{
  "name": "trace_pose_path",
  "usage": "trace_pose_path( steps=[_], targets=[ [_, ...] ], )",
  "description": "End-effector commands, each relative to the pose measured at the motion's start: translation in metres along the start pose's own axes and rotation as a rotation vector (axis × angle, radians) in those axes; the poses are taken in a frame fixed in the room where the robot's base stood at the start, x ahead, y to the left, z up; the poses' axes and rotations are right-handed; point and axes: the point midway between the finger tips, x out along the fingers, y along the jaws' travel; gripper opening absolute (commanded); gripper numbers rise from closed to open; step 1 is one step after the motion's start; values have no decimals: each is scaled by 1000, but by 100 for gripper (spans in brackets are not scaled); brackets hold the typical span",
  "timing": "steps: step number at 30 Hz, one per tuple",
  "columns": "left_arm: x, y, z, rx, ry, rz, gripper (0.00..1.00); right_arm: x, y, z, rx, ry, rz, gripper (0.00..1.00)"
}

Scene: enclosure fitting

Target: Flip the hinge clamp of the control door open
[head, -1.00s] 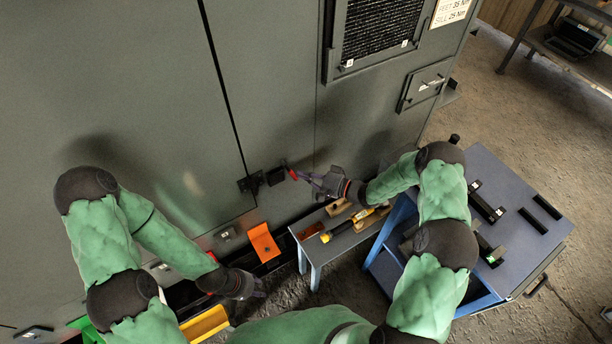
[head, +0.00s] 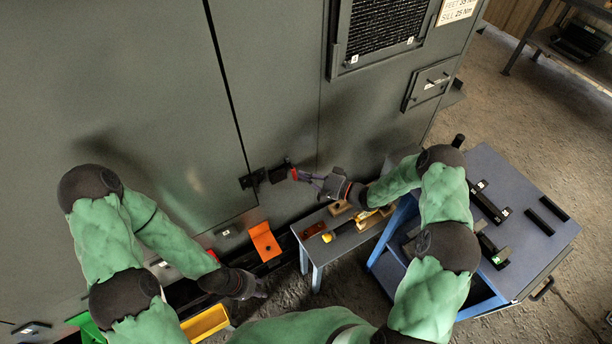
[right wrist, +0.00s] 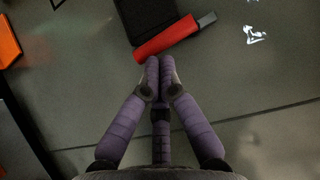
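The hinge clamp is a black block (head: 278,173) with a red handle (head: 294,174), low on the grey enclosure beside the door seam. In the right wrist view the red handle (right wrist: 166,40), with a grey tip, lies slantwise along the black block (right wrist: 150,14). My right gripper (head: 312,179) is at the handle. In the right wrist view its purple fingertips (right wrist: 160,62) are together, right at the handle's near edge; they do not appear to straddle it, and contact is unclear. My left gripper (head: 254,288) hangs low by the enclosure's foot, away from the clamp; its fingers are too dark to read.
A small bench (head: 313,244) with a yellow-and-black tool (head: 345,229) stands below my right gripper. A blue cart (head: 510,182) with black parts is at the right. An orange bracket (head: 264,241) and a yellow bin (head: 206,322) sit low near my left gripper.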

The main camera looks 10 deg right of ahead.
Motion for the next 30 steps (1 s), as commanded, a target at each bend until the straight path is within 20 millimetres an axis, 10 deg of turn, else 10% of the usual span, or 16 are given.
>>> trace_pose_path(
  steps=[21, 30],
  targets=[
    [0, 0, 0, 0, 0, 0, 40, -1, 0, 0, 0, 0, 0, 0],
    [0, 0, 0, 0, 0, 0, 40, -42, 1, -1, 1, 5, 2, 0]
  ],
)
